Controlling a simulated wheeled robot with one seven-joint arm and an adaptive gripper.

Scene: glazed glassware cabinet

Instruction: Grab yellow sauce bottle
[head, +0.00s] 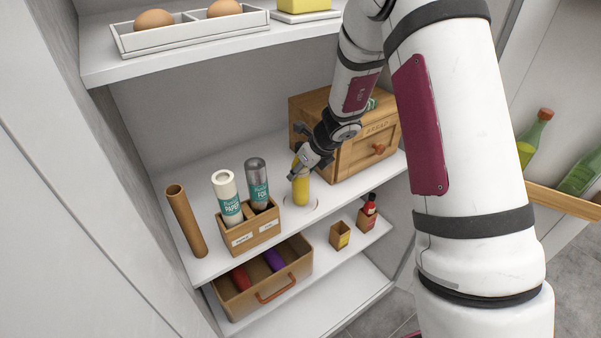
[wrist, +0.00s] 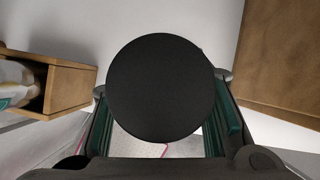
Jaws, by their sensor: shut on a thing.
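A yellow sauce bottle (head: 300,190) is upright over a faint round mark on the middle shelf. I cannot tell whether its base touches the shelf. My gripper (head: 302,169) is shut on its upper part, coming from above and the right. In the wrist view a round black disc, seemingly the bottle's cap (wrist: 160,88), fills the space between the green-padded fingers (wrist: 160,128). The disc hides the bottle's body there.
A wooden bread box (head: 345,150) stands close behind and right. A wooden holder (head: 252,236) with paper and foil rolls stands left, beside a brown tube (head: 186,222). Below are a small yellow-labelled wooden box (head: 340,235), a red bottle (head: 369,205) and a drawer-like bin (head: 240,300).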

